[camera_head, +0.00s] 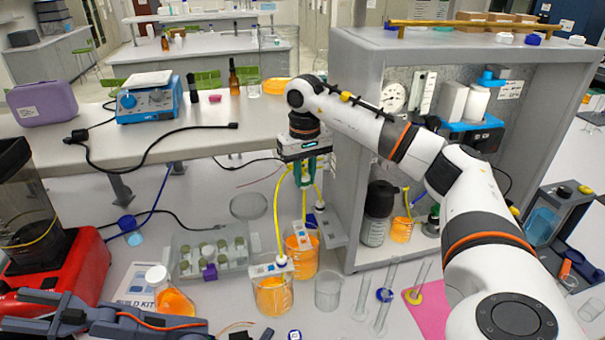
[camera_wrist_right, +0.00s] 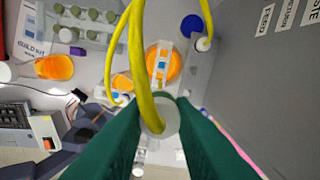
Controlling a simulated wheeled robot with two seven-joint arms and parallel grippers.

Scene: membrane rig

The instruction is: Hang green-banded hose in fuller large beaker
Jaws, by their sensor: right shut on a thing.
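My right gripper (camera_head: 306,178) points down above the beakers. Its dark green fingers are shut on a yellow hose (camera_wrist_right: 138,60). In the head view, yellow hose (camera_head: 279,215) runs from the gripper down to a holder on the front large beaker (camera_head: 272,296), which has orange liquid. The rear large beaker (camera_head: 301,256) also holds orange liquid, apparently higher toward its rim, and has a holder on top. I cannot make out a green band. My left gripper is not in view.
An empty beaker (camera_head: 328,289) stands right of the front beaker. A rack of vials (camera_head: 211,251) and an orange flask (camera_head: 170,292) are to the left. The grey shelf unit (camera_head: 349,150) stands close on the right. Thin cylinders (camera_head: 388,288) stand front right.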

